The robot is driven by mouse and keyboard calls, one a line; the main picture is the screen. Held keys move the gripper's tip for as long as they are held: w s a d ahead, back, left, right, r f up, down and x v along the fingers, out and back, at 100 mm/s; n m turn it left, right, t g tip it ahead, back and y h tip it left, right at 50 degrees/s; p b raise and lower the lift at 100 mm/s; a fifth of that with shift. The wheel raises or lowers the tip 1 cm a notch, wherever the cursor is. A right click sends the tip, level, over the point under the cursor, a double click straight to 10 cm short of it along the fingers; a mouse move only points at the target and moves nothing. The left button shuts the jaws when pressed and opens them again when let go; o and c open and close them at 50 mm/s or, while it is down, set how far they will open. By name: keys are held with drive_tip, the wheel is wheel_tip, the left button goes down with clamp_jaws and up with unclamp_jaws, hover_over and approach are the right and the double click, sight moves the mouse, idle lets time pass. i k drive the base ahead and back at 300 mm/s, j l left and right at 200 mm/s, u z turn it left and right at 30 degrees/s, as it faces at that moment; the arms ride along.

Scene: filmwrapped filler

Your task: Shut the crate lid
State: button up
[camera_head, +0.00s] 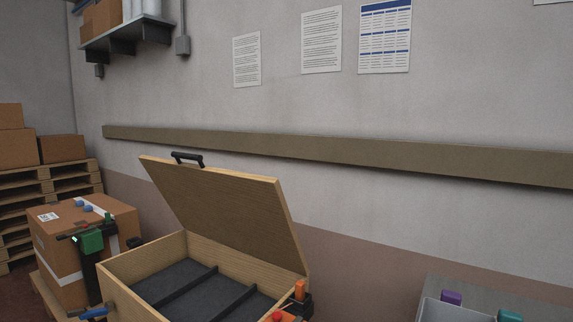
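The wooden crate (140,258) stands at the bottom centre, its near part cut off by the frame's lower edge. Its lid (225,205) is open, raised steeply from the crate's far edge. A black handle (187,158) sits on the lid's upper edge, towards the left. Inside, the crate has a dark grey floor crossed by two black strips, and I see nothing loose in the part that shows. My gripper is not in view.
A taped carton (60,247) stands left of the crate, with a green and black tool (92,242) in front. Red and orange items (297,292) are at the crate's right corner. A grey bin (445,312) is at lower right. A wall rail (350,148) runs behind the lid.

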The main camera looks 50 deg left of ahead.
sight(247, 213)
drive_tip(key=u, duration=2.65)
